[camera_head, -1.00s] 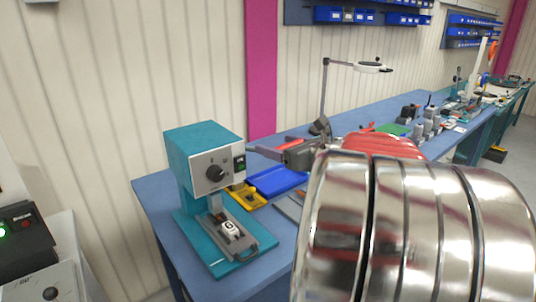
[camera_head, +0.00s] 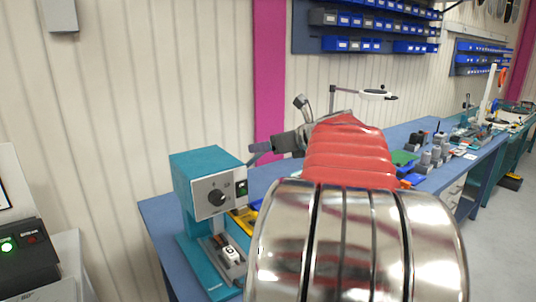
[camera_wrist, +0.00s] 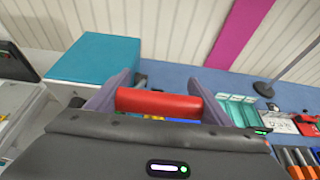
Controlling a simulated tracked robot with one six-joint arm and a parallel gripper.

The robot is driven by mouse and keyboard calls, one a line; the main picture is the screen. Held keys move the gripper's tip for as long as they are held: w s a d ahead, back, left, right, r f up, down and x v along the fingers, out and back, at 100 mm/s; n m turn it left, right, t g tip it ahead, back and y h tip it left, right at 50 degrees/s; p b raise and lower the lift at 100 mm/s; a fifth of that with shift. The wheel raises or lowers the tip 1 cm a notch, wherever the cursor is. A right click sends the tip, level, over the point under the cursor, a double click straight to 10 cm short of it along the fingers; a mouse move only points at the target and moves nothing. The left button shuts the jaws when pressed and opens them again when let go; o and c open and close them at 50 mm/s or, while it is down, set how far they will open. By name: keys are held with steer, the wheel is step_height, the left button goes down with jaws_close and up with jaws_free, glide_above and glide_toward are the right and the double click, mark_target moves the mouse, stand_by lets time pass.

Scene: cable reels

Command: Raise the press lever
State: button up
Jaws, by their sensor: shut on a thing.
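The press is a teal box-shaped machine (camera_head: 206,186) with a grey front panel and a black knob, standing on the blue bench in the head view. Its teal top also shows at the left of the wrist view (camera_wrist: 97,57). In the wrist view, the lever's red handle (camera_wrist: 160,103) lies crosswise between the two grey fingers of my gripper (camera_wrist: 163,88), which is shut on it. In the head view my gripper (camera_head: 266,149) is at the upper right of the press. The red handle cannot be made out there, and my arm hides part of the bench.
A small white part (camera_head: 231,254) sits on the press base. A magnifier lamp (camera_head: 375,95) stands behind my arm. Blue bins (camera_head: 350,44) hang on the wall. Grey control boxes (camera_head: 58,270) stand at the lower left. Several tools lie farther along the bench.

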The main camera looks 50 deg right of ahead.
steer(key=shift+w+d+r, duration=0.2)
steer(key=shift+w+r, duration=0.3)
steer(key=shift+w, duration=0.25)
steer(key=shift+w+d+r, duration=0.15)
steer(key=shift+w+r, duration=0.3)
steer(key=shift+w, duration=0.35)
steer(key=shift+w+d+r, duration=0.2)
steer(key=shift+w+r, duration=0.3)
steer(key=shift+w, duration=0.25)
steer(key=shift+w+f, duration=0.1)
steer(key=shift+f, duration=0.05)
steer(key=o, duration=1.1)
steer(key=shift+o, duration=0.9)
steer(key=shift+w, duration=0.1)
steer(key=shift+o, duration=1.2)
steer(key=shift+r, duration=0.2)
steer(key=shift+r, duration=0.1)
